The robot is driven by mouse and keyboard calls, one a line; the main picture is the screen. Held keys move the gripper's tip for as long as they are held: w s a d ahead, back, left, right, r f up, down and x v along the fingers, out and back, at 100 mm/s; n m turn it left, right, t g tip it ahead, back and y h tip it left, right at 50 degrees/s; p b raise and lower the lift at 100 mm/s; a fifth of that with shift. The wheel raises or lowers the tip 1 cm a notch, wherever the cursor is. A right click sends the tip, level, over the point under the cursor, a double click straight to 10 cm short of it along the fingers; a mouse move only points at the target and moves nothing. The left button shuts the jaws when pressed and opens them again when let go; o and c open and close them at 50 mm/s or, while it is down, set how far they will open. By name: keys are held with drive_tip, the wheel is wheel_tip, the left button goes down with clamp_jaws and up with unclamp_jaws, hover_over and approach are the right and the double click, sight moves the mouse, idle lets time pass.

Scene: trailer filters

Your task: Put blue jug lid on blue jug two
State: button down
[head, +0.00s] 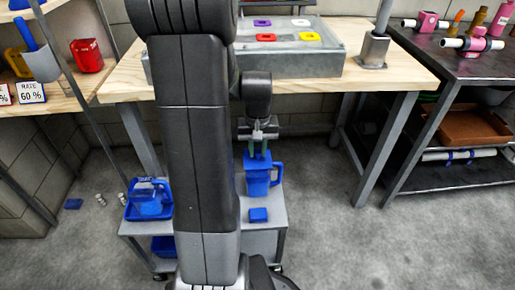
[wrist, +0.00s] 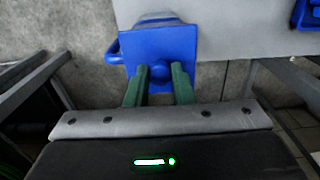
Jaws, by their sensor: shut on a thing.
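My gripper (head: 258,151) points down over a blue jug (head: 259,180) on the right part of a grey trolley. In the wrist view its green fingers (wrist: 159,78) are shut on the knob of a square blue lid (wrist: 158,45). The lid lies over the jug's mouth, and the jug's handle (wrist: 112,48) sticks out at the left. I cannot tell whether the lid is seated or slightly above the rim. A second blue jug (head: 148,198) stands at the trolley's left, partly behind my arm. No readable number marks which jug is two.
A small blue block-like piece (head: 258,215) lies on the trolley (head: 276,208) in front of the jug. A wooden bench (head: 395,75) with a grey tray (head: 328,66) stands behind. A dark metal table (head: 440,62) is at right. Small items lie on the floor at left.

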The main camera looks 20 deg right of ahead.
drive_tip(key=shift+f, duration=0.55)
idle(1.3)
drive_tip(key=shift+r+p, duration=0.2)
drive_tip(key=shift+p, duration=0.15)
idle(0.4)
drive_tip(key=shift+f, duration=0.1)
idle(0.5)
drive_tip(key=c, duration=0.7)
unclamp_jaws()
drive_tip(key=shift+r+p, duration=3.2)
drive_tip(key=shift+r, duration=0.35)
